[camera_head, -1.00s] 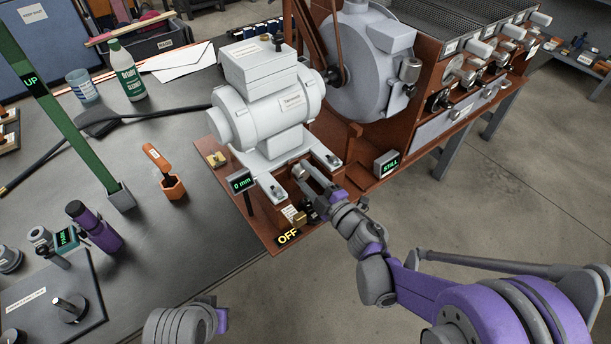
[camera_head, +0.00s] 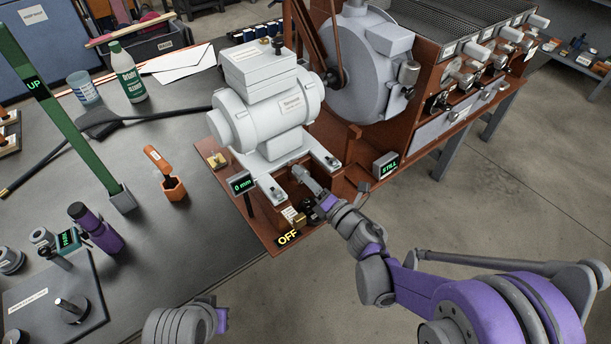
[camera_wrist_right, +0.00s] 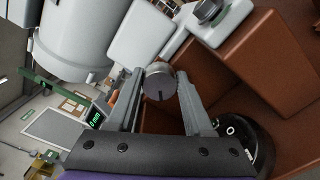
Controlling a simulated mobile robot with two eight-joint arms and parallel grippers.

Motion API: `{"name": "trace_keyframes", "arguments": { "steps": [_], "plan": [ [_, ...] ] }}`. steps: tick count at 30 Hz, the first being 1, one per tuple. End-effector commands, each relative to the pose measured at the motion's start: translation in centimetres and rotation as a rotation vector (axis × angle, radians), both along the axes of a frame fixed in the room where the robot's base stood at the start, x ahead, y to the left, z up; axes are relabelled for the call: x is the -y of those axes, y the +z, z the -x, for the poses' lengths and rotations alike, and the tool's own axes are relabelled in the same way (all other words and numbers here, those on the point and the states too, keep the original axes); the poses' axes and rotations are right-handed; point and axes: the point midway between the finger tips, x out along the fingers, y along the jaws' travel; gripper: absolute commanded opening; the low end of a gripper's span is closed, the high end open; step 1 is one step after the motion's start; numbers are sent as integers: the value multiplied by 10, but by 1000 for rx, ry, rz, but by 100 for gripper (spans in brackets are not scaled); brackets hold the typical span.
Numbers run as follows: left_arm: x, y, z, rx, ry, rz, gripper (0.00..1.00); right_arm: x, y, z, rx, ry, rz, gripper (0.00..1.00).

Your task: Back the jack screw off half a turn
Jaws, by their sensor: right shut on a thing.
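The jack screw (camera_wrist_right: 160,82) shows in the right wrist view as a dark round head with a line mark on its face. My right gripper (camera_wrist_right: 159,92) has a finger on each side of it and is shut on it. In the head view my right gripper (camera_head: 308,180) reaches in at the front of the grey motor's (camera_head: 275,110) base; the screw is mostly hidden by the fingers there. A display (camera_head: 241,182) beside the motor reads 0 mm. Part of my left arm shows at the bottom edge, its fingers out of view.
A sign (camera_head: 288,237) by the gripper reads OFF, and a display (camera_head: 387,166) reads STILL. The brown roaster frame (camera_head: 355,150) stands close right. An orange-handled tool (camera_head: 158,160) stands in a holder at left. A green post (camera_head: 65,115) reads UP.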

Motion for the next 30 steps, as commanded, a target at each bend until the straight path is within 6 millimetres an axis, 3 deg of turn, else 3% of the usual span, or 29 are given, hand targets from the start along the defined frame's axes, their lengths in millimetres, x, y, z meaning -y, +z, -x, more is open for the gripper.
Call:
{"name": "trace_keyframes", "arguments": {
  "steps": [18,30],
  "plan": [
    [0,10,1,3,0,0,0,-1,2,1,332,1,458,0],
    [0,14,1,5,0,0,0,-2,2,2,460,1,634,0]
  ]
}}
